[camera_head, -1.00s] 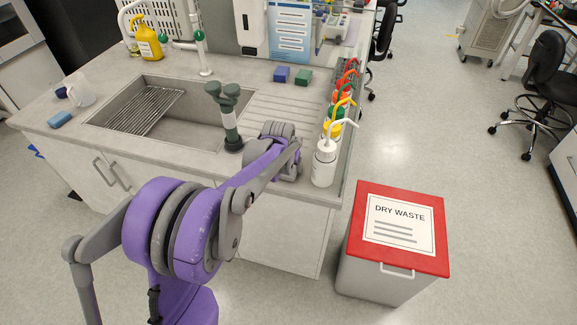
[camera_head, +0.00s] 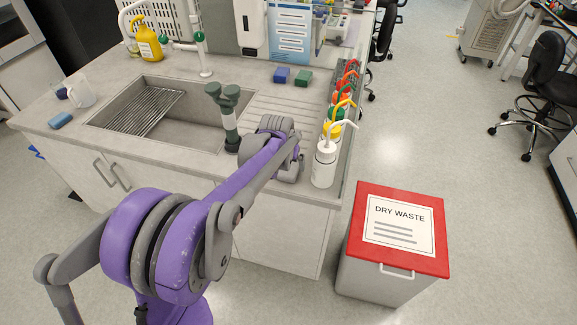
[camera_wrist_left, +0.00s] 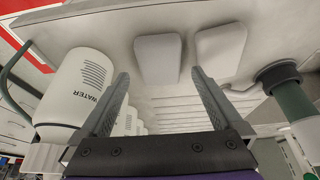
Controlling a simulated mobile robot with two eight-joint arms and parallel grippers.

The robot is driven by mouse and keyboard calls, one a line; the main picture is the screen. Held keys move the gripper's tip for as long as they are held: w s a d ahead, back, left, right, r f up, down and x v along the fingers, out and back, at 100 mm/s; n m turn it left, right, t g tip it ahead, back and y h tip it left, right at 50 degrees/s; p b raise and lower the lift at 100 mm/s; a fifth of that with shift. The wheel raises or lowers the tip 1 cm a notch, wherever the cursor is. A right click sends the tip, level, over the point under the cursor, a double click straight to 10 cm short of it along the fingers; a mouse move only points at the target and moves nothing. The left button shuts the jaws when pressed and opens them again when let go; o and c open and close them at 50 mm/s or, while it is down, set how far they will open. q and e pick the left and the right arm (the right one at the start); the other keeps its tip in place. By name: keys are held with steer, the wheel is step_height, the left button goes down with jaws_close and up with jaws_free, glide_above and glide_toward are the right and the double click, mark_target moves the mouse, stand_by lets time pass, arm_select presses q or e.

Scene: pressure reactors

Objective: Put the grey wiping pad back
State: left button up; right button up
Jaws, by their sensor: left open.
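In the left wrist view two light grey, rounded pads lie side by side on the counter, a left pad (camera_wrist_left: 158,58) and a right pad (camera_wrist_left: 220,50). I cannot tell which is the grey wiping pad. My left gripper (camera_wrist_left: 160,74) is open, with the left pad between and beyond its fingertips; no contact shows. The right pad is outside the right finger. In the head view my left gripper (camera_head: 287,168) is at the counter's front edge, left of the white bottle, and no grey pad is visible there. My right gripper is not in view.
A white WATER bottle (camera_wrist_left: 78,95) stands close to the left finger, in a row of bottles. A dark green tap fitting (camera_wrist_left: 280,76) is at right. The sink (camera_head: 190,125), blue pad (camera_head: 281,75), green pad (camera_head: 303,78) and dry waste bin (camera_head: 400,230) are around.

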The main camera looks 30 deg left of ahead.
arm_select(q)
steer(key=a+v, duration=0.1)
steer(key=v, duration=0.7)
steer(key=s+d+f+m, duration=0.1)
steer(key=s+d+f, duration=0.1)
steer(key=s+d, duration=0.3)
steer(key=s+d+f+m, duration=0.1)
steer(key=s+d, duration=0.3)
steer(key=s, duration=0.7)
steer(key=s+d+f+t+h, duration=0.1)
steer(key=s+d+f, duration=0.2)
steer(key=s+d, duration=0.2)
steer(key=s, duration=0.3)
steer(key=shift+d+f+m, duration=0.25)
steer(key=shift+d+m, duration=0.1)
steer(key=shift+m, duration=0.05)
steer(key=shift+s+r+p, duration=0.1)
steer(key=shift+p, duration=0.2)
